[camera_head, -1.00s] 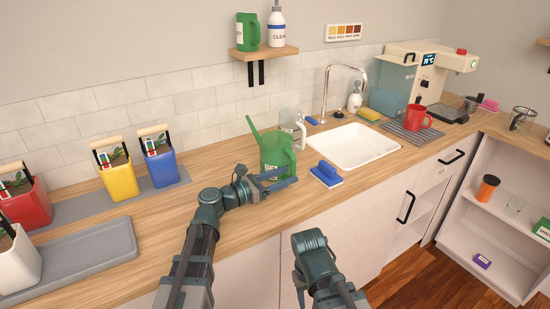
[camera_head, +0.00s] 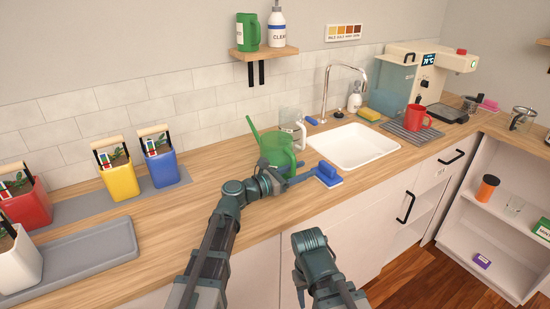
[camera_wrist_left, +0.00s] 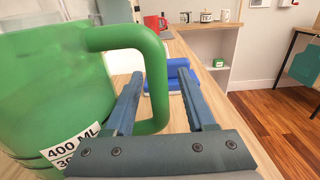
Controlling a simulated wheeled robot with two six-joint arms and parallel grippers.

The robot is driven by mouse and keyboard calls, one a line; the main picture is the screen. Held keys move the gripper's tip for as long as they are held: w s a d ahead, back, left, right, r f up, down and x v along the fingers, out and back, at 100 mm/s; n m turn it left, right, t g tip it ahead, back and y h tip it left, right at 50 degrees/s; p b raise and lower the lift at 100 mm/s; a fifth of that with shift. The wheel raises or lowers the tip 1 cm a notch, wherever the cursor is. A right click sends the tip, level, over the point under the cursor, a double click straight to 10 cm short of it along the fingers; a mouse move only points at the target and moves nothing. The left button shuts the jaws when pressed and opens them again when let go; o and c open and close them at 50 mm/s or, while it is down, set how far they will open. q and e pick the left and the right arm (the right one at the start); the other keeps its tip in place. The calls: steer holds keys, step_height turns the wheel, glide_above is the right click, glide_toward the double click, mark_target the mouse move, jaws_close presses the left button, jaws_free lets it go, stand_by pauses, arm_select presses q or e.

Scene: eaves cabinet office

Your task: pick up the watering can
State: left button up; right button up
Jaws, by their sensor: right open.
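The green watering can (camera_head: 277,150) stands on the wooden counter left of the sink, its thin spout pointing up and left. In the left wrist view its body (camera_wrist_left: 50,90) fills the left side, with a "400 ML" label low down. My left gripper (camera_head: 300,176) is at the can's handle. In the left wrist view its two fingers (camera_wrist_left: 160,78) are apart, with the upright part of the handle (camera_wrist_left: 155,75) between them, closer to the left finger. Contact cannot be told. My right arm shows at the bottom centre; its fingers do not show.
A blue-handled scrubber (camera_head: 327,173) lies just right of my left gripper. A clear jug (camera_head: 291,122) stands behind the can. The white sink (camera_head: 362,150) is to the right. Yellow (camera_head: 121,181) and blue (camera_head: 162,168) planters stand left, near a grey tray (camera_head: 85,257).

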arm_select(q)
jaws_close()
stand_by(1.3)
